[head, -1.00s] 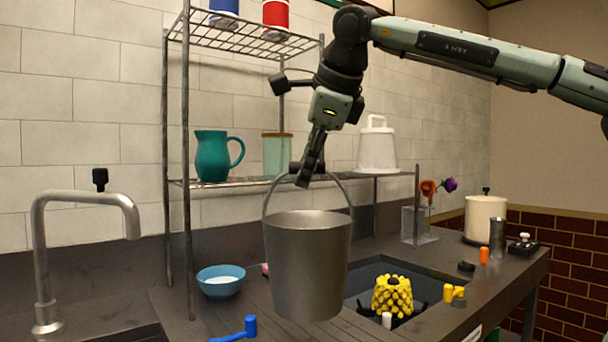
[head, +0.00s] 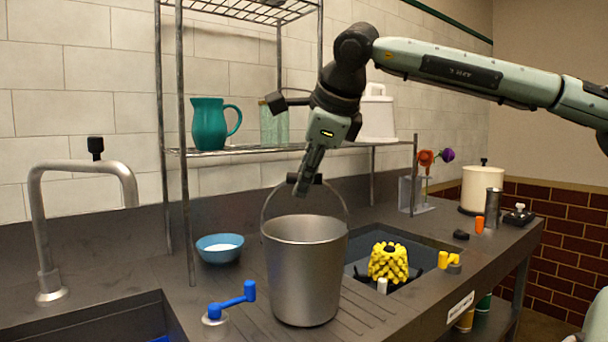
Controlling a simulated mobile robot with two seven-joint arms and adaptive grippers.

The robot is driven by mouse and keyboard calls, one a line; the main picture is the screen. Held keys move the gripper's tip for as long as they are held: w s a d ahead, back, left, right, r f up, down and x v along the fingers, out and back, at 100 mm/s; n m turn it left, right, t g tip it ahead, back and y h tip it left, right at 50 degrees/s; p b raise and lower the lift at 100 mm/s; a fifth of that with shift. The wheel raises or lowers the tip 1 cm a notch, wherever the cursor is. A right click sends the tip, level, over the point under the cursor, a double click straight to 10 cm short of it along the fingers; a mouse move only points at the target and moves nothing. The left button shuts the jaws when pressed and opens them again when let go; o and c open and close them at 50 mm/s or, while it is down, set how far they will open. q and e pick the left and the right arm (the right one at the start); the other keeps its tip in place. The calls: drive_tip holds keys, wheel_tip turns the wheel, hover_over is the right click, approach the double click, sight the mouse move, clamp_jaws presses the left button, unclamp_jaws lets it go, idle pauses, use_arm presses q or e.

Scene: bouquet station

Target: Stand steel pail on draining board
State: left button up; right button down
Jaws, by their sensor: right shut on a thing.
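The steel pail (head: 304,275) is upright over the grooved draining board (head: 362,312), in the middle of the head view. Its base appears to be at the board's surface; I cannot tell for certain whether it touches. Its wire handle stands up. My right gripper (head: 304,186) is above the pail, pointing down, shut on the dark grip at the top of the handle. My left gripper is not in view.
A blue tap handle (head: 236,301) is close left of the pail, with a blue bowl (head: 220,248) behind it. A sink with a yellow knobbly object (head: 388,262) lies to the right. A wire shelf (head: 230,151) with a teal jug (head: 212,124) stands behind.

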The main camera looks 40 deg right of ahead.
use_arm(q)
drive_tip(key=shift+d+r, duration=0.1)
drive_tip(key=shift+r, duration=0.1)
use_arm(e)
drive_tip(key=shift+r, duration=0.15)
drive_tip(key=c, duration=1.5)
unclamp_jaws()
drive_tip(key=shift+s, duration=0.1)
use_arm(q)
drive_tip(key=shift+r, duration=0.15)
use_arm(e)
drive_tip(key=shift+o, duration=0.2)
drive_tip(key=shift+f, duration=0.2)
drive_tip(key=shift+r, duration=0.2)
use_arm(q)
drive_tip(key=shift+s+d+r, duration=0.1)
use_arm(e)
drive_tip(key=v, duration=1.1)
drive_tip(key=shift+s+a+r, duration=0.15)
drive_tip(key=shift+s+r, duration=0.1)
drive_tip(key=shift+r, duration=0.1)
